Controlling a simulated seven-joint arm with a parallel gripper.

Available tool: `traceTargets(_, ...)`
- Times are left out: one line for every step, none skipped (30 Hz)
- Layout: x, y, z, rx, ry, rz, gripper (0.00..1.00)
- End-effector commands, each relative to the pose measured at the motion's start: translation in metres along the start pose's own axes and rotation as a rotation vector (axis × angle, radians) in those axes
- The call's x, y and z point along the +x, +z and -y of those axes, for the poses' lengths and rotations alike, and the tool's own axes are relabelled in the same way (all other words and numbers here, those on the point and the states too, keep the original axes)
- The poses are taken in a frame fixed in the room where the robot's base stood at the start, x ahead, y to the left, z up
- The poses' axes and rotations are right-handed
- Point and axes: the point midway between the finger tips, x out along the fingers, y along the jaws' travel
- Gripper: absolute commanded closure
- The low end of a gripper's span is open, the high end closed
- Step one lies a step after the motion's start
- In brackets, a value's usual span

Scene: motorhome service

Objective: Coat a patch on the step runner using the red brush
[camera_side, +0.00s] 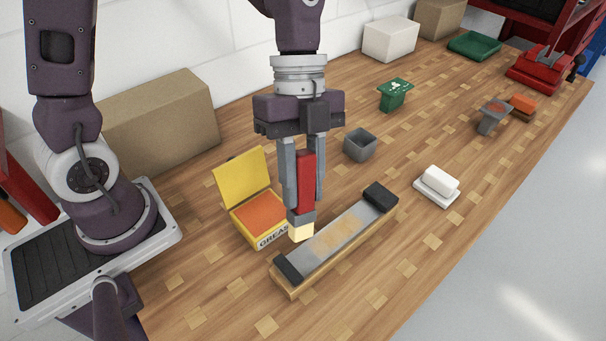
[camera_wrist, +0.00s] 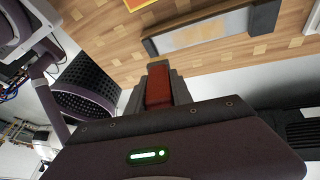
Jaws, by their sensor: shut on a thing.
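The red brush (camera_side: 306,178) has a red handle, a grey collar and a pale cream tip. My gripper (camera_side: 304,197) is shut on its handle and holds it upright, tip down. The step runner (camera_side: 326,240) is a long grey strip on a wooden base with black end blocks and tan patches on its middle. The brush tip is by the runner's back edge, near its left end; I cannot tell whether it touches. The yellow grease box (camera_side: 243,182) stands open behind, with an orange fill. The wrist view shows the brush handle (camera_wrist: 158,86) and the runner (camera_wrist: 205,32).
A small grey open box (camera_side: 360,145) stands behind the runner. A white block on a dish (camera_side: 437,184) is to its right. A green stand (camera_side: 395,94), a grey stand (camera_side: 491,117) and a cardboard box (camera_side: 158,120) are farther off. The bench front is clear.

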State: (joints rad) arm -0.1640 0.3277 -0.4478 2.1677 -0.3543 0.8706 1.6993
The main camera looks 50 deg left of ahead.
Motion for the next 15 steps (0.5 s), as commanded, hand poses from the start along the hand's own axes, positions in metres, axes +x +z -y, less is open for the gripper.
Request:
traceTargets(0.004,0.002,0.0,-0.001,0.003,0.0,1.0)
traceTargets(0.007,0.003,0.001,-0.001,0.003,0.0,1.0)
traceTargets(0.01,0.004,0.001,-0.001,0.004,0.0,1.0)
traceTargets(0.013,0.005,0.002,-0.002,0.004,-0.001,1.0)
traceTargets(0.015,0.006,0.003,-0.002,0.002,-0.001,1.0)
traceTargets(0.018,0.007,0.003,-0.002,0.003,-0.001,1.0)
traceTargets(0.021,0.008,0.004,-0.002,0.003,-0.001,1.0)
traceTargets(0.023,0.009,0.004,-0.002,0.003,-0.001,1.0)
traceTargets(0.026,0.011,0.005,-0.002,0.003,-0.001,1.0)
traceTargets(0.029,0.012,0.005,-0.002,0.002,0.0,1.0)
traceTargets(0.031,0.013,0.006,-0.003,0.003,-0.001,1.0)
traceTargets(0.035,0.014,0.007,-0.003,0.002,-0.001,1.0)
traceTargets(0.037,0.015,0.008,-0.004,0.002,-0.002,1.0)
traceTargets(0.04,0.016,0.008,-0.004,0.003,-0.002,1.0)
traceTargets(0.043,0.017,0.009,-0.004,0.002,-0.002,1.0)
